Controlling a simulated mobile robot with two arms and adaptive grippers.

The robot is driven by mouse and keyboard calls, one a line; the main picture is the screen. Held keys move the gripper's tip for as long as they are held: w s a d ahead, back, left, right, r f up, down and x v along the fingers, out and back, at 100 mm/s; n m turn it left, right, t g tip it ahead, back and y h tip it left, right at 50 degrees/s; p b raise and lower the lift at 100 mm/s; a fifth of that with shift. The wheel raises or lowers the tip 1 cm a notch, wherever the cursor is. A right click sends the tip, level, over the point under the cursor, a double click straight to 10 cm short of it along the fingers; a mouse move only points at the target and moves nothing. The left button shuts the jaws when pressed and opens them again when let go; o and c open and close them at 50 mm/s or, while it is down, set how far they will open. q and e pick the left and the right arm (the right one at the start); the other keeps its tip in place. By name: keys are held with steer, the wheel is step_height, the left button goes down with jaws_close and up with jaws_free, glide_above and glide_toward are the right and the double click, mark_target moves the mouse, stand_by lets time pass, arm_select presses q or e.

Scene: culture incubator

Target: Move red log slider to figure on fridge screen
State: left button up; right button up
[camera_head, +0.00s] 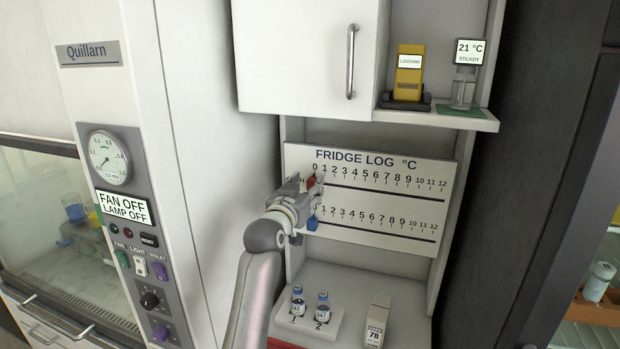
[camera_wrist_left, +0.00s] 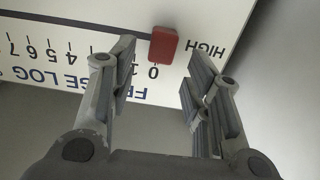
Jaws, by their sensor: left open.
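The white fridge log board (camera_head: 372,234) hangs on the back wall of the niche, with two scales from 0 to 12. The red slider (camera_head: 312,184) sits near 0 on the upper scale, partly hidden by my left gripper (camera_head: 303,182). In the left wrist view the red slider (camera_wrist_left: 163,44) is by the 0, with the open fingers of my left gripper (camera_wrist_left: 156,78) on either side of its line, apart from it. The blue slider (camera_head: 312,223) is near 0 on the lower scale. A small screen (camera_head: 468,51) reads 21 °C, STEADY. My right gripper is not in view.
A yellow logger (camera_head: 409,75) stands on the shelf (camera_head: 440,118) above the board. Below are two vials in a white holder (camera_head: 301,326) and a white box (camera_head: 377,322) marked 78. A cabinet with gauge and switches (camera_head: 128,220) stands left. The board's right side is clear.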

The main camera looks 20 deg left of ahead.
mark_target(312, 184)
arm_select(q)
steer(key=shift+w+p, duration=0.35)
steer(key=shift+w, duration=1.1)
jaws_close()
